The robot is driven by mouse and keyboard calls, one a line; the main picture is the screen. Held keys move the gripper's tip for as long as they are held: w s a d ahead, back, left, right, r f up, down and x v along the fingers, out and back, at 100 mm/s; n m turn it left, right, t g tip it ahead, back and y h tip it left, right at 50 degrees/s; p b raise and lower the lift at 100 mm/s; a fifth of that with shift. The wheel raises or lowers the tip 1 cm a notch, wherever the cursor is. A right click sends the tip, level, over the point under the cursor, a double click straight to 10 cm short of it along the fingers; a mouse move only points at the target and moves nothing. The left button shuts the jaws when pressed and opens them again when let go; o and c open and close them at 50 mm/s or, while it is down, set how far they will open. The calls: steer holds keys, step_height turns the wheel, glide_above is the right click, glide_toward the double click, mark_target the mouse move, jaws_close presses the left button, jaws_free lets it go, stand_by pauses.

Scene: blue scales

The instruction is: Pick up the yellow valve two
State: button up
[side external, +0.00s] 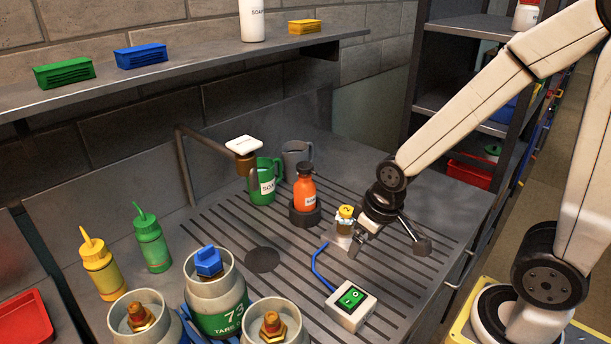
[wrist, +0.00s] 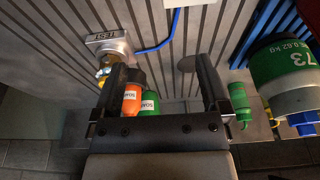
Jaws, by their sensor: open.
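The yellow valve two (side external: 346,212) has a yellow top marked 2 and stands upright on a small pale block (side external: 341,240). In the wrist view the block (wrist: 108,43) reads TEST, and the valve's yellow part (wrist: 102,74) shows beside the left finger, which partly hides the valve. My gripper (side external: 391,243) is open, just right of the valve in the side view, with one finger close to it. In the wrist view nothing is held between the fingers of my gripper (wrist: 161,78). I cannot tell whether the finger touches the valve.
An orange bottle (side external: 305,194) stands in a dark holder left of the valve, with a green mug (side external: 264,182) behind. A switch box (side external: 350,305) with a blue cable sits in front. Gas cylinders (side external: 217,295) stand at front left. The slatted bench (side external: 400,285) is clear at right.

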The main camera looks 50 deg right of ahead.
steer(key=shift+r, duration=0.1)
step_height(320, 180, up, 4)
steer(key=m+t+y, duration=0.3)
steer(key=m+y, duration=1)
steer(key=m, duration=1)
glide_above(348, 208)
steer(key=s+d, duration=0.2)
steer(key=d, duration=0.3)
steer(key=shift+g, duration=0.3)
step_height(348, 208, down, 9)
steer(key=shift+a+r, duration=0.15)
steer(key=shift+f, duration=0.45)
steer(key=shift+a+n, duration=0.15)
steer(key=shift+n, duration=0.15)
steer(key=shift+x, duration=1.2)
